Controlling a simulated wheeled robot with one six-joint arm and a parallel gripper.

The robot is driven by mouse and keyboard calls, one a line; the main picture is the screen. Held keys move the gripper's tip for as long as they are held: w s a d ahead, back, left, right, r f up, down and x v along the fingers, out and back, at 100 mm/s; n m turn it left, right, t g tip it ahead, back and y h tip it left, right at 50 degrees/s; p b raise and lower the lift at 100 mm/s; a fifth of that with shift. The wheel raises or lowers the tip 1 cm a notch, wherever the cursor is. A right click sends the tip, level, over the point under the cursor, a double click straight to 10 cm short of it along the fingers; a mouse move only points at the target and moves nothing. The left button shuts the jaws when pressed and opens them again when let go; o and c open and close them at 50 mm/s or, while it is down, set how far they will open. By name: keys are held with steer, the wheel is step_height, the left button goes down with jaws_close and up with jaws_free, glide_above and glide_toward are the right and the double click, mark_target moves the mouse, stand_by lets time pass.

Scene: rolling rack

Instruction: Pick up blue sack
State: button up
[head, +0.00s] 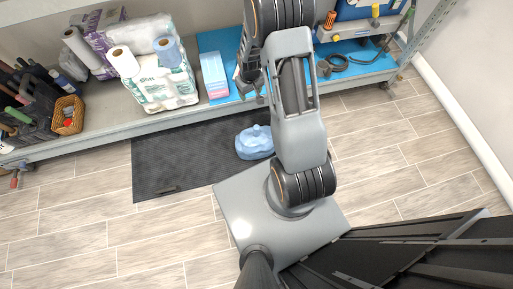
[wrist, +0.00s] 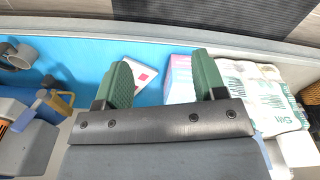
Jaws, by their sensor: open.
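The blue sack (head: 254,142) is a lumpy light-blue bundle with a gathered top. It sits on the dark floor mat (head: 185,158), beside my base and partly behind my arm in the head view. My gripper (head: 251,88) is over the lower shelf, apart from the sack and farther back. In the wrist view its two green fingers (wrist: 164,82) are spread open with nothing held between them. The sack is not seen in the wrist view.
The shelf (head: 110,128) holds paper-roll packs (head: 160,80), a pink-and-blue box (head: 214,75), a wicker basket (head: 68,115) and a blue mat (head: 355,68) with tools. A white-and-red card (wrist: 144,75) lies near my fingers. Tiled floor left of the mat is clear.

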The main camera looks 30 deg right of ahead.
mark_target(257, 126)
steer(key=shift+g, duration=0.4)
steer(key=f+b, duration=0.2)
steer(key=f, duration=0.6)
steer(key=d+f+b, duration=0.1)
steer(key=f+b, duration=0.1)
steer(key=f, duration=0.6)
steer(key=s+d+f+b, duration=0.1)
steer(key=f+b, duration=0.1)
steer(key=f, duration=0.6)
steer(key=shift+s+d+f+b, duration=0.1)
steer(key=shift+f+b, duration=0.6)
steer(key=shift+f, duration=0.9)
steer(key=shift+d+f+b, duration=0.1)
steer(key=shift+f+b, duration=0.55)
steer(key=shift+f, duration=0.9)
jaws_close()
steer(key=shift+r, duration=0.1)
